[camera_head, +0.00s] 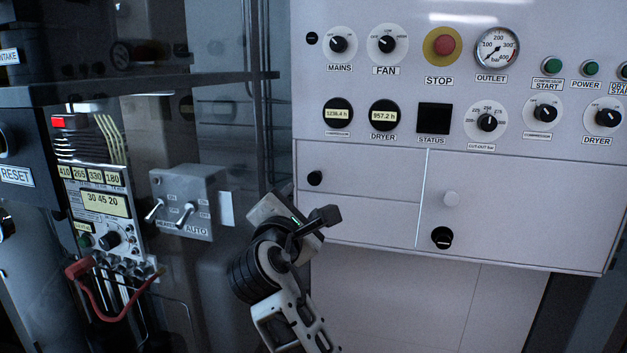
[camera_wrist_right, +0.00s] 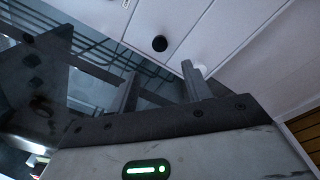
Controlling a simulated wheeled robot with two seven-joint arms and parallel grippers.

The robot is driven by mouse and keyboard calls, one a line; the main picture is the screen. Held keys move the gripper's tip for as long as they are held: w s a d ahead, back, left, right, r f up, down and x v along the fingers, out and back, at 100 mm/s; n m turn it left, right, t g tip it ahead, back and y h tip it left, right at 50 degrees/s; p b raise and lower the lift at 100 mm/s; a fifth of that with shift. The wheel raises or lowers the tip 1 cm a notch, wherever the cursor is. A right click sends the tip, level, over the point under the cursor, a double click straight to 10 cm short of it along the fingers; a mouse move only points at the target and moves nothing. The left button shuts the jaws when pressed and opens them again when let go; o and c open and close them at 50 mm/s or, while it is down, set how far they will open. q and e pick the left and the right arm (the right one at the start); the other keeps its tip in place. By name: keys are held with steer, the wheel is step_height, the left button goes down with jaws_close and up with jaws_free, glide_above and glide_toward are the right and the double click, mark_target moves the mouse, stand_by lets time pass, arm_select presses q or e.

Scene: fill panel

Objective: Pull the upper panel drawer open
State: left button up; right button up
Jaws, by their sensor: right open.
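The upper panel drawer (camera_head: 365,168) is a light front on the left under the dials. It sits flush with the panel, with a round black knob (camera_head: 315,178) near its left end. My right gripper (camera_head: 322,218) is open and empty, below the black knob and apart from it. It covers the left end of the lower front (camera_head: 380,213). In the right wrist view a black knob (camera_wrist_right: 160,43) shows beyond the gap between the two fingers (camera_wrist_right: 160,88). A pale round thing is partly hidden behind one finger there. My left gripper is not in view.
Dials and a red stop button (camera_head: 445,45) are above. A grey switch box (camera_head: 185,200) stands left of my right arm.

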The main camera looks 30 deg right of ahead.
mark_target(314, 180)
steer(key=p+x, duration=0.1)
steer(key=x, duration=1.2)
steer(key=shift+a+p, duration=0.1)
steer(key=shift+p, duration=0.2)
jaws_close()
steer(key=shift+f, duration=0.15)
